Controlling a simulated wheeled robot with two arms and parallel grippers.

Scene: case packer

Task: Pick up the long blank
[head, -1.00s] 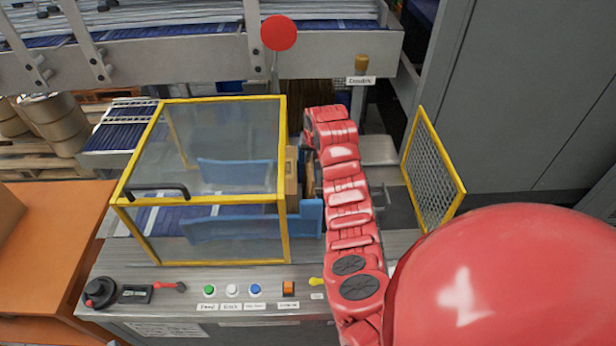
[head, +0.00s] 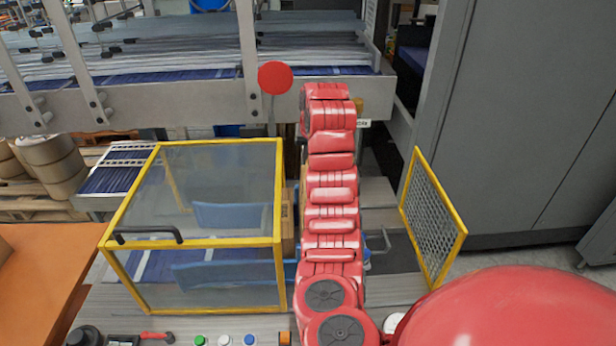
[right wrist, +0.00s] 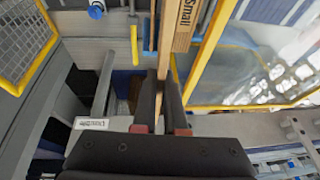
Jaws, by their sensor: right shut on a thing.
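My right gripper (right wrist: 164,78) shows in the right wrist view with its two dark fingers shut on a thin tan cardboard blank (right wrist: 164,45), seen almost edge-on. Its far end runs out of the picture at the top, so I cannot tell its full length. Next to it is a cardboard piece printed "Small" (right wrist: 185,25). In the head view my red right arm reaches forward past the yellow-framed guard, and it hides the gripper and the blank. My left gripper is in neither view.
The clear guard box with yellow frame (head: 281,190) stands left of my arm. An open yellow mesh door (head: 433,215) stands to the right, beside a grey cabinet (head: 520,120). A red disc (head: 275,78) and conveyor rail (head: 190,105) are behind. Coloured buttons (head: 224,340) line the front.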

